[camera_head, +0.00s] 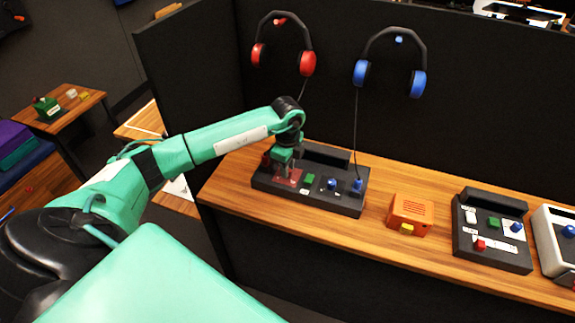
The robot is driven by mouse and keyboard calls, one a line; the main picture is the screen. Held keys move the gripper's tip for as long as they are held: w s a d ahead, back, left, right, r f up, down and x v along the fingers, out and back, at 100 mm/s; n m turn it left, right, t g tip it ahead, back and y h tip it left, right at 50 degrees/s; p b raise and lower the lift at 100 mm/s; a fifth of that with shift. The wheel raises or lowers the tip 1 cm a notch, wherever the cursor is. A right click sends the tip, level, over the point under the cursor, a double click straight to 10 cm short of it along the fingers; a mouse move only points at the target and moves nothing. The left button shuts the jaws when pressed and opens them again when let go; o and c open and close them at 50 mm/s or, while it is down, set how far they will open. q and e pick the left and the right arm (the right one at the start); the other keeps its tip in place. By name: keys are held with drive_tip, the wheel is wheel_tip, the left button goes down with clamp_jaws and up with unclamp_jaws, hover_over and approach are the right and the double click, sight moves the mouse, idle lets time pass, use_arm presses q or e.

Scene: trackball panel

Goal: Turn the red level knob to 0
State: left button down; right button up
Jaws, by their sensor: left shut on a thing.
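The trackball panel is a black box (343,205) on the wooden counter. My left arm reaches in from the left, and my left gripper (284,168) points down at the panel's left part. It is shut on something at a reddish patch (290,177). This appears to be the red level knob, mostly hidden by the fingers, so its pointer and setting cannot be read. A green button (310,180) and a blue knob (332,184) sit to the right of the gripper. My right gripper is not in view.
Red headphones (307,63) and blue headphones (418,84) hang on the dark partition, with cords running down towards the panel. An orange box (410,211) and another black panel (488,254) stand farther right on the counter (385,175).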

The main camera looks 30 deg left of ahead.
use_arm(q)
drive_tip(key=n, duration=0.2)
drive_tip(key=shift+r+n+p, duration=0.15)
drive_tip(key=shift+n+p, duration=0.2)
drive_tip(key=shift+n, duration=0.05)
drive_tip(key=shift+w+n+p, duration=0.1)
drive_tip(key=shift+n+p, duration=0.4)
drive_tip(key=shift+n, duration=1.3)
drive_tip(key=c, duration=1.2)
unclamp_jaws()
wheel_tip(320, 180, up, 14)
drive_tip(key=b, duration=0.2)
drive_tip(key=shift+f, duration=0.25)
